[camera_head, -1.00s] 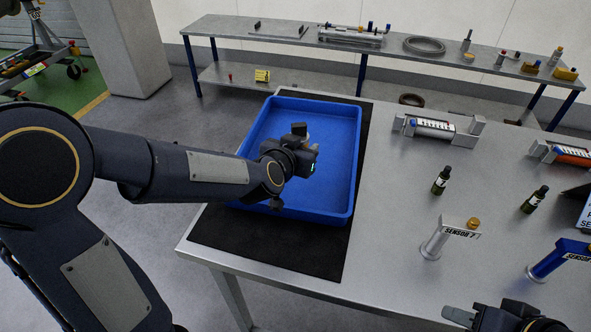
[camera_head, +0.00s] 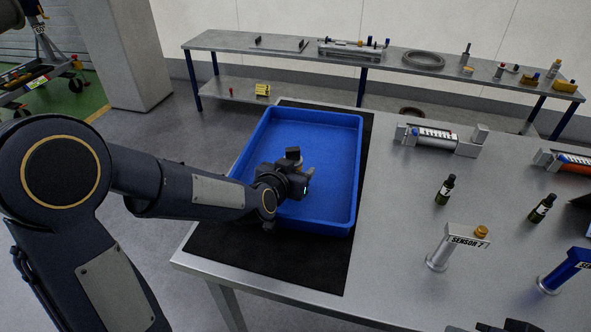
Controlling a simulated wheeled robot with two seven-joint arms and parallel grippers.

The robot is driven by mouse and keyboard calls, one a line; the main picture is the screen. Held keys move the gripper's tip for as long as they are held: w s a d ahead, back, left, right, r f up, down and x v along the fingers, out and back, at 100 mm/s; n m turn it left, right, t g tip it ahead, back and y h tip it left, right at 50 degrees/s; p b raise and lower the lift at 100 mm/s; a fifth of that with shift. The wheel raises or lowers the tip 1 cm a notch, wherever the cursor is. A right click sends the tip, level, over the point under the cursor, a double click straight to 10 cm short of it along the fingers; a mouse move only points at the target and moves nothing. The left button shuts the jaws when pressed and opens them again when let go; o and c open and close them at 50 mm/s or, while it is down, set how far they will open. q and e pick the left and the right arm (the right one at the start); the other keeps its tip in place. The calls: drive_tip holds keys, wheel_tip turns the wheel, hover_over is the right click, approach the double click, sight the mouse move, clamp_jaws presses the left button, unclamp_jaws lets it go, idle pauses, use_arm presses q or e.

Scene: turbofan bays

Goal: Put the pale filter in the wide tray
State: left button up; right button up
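The wide tray (camera_head: 357,165) is a deep blue open box on a black mat, with its visible floor bare. A pale cylinder (camera_head: 436,138) with a dark, marked band lies in a metal cradle on the table, right of the tray; it looks like the pale filter. My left gripper (camera_head: 301,168) is over the near part of the tray. Its fingers are small and dark, and I cannot tell whether they are open. My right gripper (camera_head: 508,327) is mostly cut off at the bottom edge, so its state is hidden.
A second cradle with an orange cylinder (camera_head: 575,168) is at the right edge. Two dark bottles (camera_head: 445,190) (camera_head: 542,208), a silver SENSOR 7 stand (camera_head: 441,254) and a blue stand (camera_head: 560,273) stand on the table. A loaded bench (camera_head: 230,42) is behind.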

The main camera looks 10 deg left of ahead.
use_arm(q)
drive_tip(key=shift+o, duration=0.7)
drive_tip(key=shift+r, duration=0.1)
drive_tip(key=shift+r, duration=0.2)
drive_tip(key=s+a+r+n+g+p, duration=0.1)
drive_tip(key=s+a+g, duration=0.1)
drive_tip(key=s, duration=0.8)
drive_tip(key=s+a+r+n+g+h+p, duration=0.1)
drive_tip(key=s+a+g, duration=0.1)
drive_tip(key=s, duration=0.8)
drive_tip(key=s+a+n+g+p, duration=0.1)
drive_tip(key=s+a+g, duration=0.1)
drive_tip(key=s, duration=0.8)
drive_tip(key=shift+s+r+n+g+h, duration=0.3)
drive_tip(key=shift+s+r+g, duration=0.1)
drive_tip(key=shift+g, duration=0.5)
